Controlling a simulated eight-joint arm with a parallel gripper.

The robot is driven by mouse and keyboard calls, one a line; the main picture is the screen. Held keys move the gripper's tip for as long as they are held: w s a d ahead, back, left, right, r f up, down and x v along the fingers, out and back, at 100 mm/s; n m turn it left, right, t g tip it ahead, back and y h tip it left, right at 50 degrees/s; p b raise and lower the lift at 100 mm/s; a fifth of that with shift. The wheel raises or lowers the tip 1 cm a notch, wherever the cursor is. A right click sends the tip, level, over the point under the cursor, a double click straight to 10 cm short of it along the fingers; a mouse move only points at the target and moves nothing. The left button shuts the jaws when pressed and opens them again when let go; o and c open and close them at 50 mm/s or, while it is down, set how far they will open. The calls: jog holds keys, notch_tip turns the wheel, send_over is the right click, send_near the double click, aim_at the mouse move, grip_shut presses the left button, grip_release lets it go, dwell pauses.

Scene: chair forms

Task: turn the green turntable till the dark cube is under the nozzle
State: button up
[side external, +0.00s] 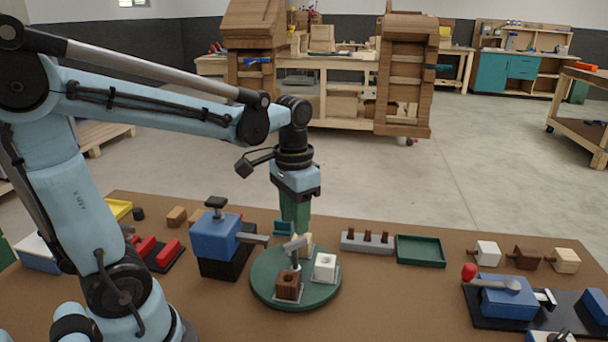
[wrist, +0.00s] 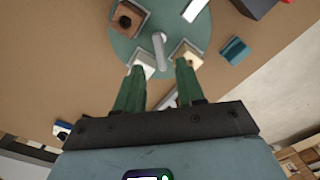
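The round green turntable (side external: 262,287) carries a dark brown cube (side external: 288,286) at its near side, a white cube (side external: 325,267) at its right and a pale wood cube (side external: 307,241) at its far side. A grey handle (side external: 295,245) stands at its middle. A blue machine (side external: 215,236) with a grey nozzle arm (side external: 253,238) stands at its left; the dark cube is not under that arm. My gripper (wrist: 158,74) is above the turntable, its green fingers apart with nothing held. In the wrist view, the handle (wrist: 159,50) shows just beyond the fingertips, and the dark cube (wrist: 128,18) lies upper left.
A teal block (side external: 284,227) lies behind the turntable. A grey rack with brown pegs (side external: 367,241) and a green tray (side external: 420,250) stand at the back right. A blue clamp with a red knob (side external: 503,296) is at the far right. Bare brown table lies right of the turntable.

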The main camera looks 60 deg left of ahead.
aim_at(295, 241)
jog(key=shift+f, duration=2.45)
grip_shut()
